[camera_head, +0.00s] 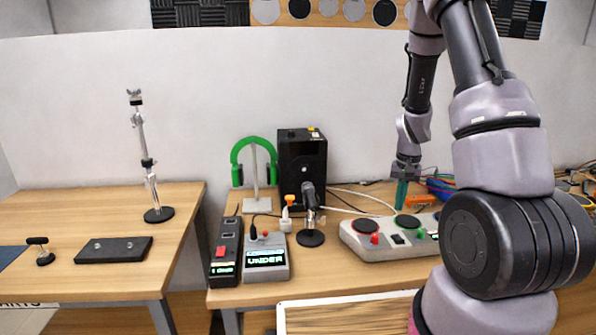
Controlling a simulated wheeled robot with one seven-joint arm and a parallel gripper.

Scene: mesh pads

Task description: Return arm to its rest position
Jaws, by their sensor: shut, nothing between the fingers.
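My arm (497,140) rises from the lower right, bends above the top edge and comes down behind. My gripper (401,203) ends in green fingers, shut and empty. It points down just over the grey console (378,251) with dark round pads and red and green knobs. I cannot tell whether the fingertips touch the console. My arm hides the table's right part.
A grey box with a lit screen (266,264), a dark switch box (225,252), a microphone (310,220), green headphones on a stand (254,170) and a black case (302,160) crowd the table. The left table (60,215) has more free room.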

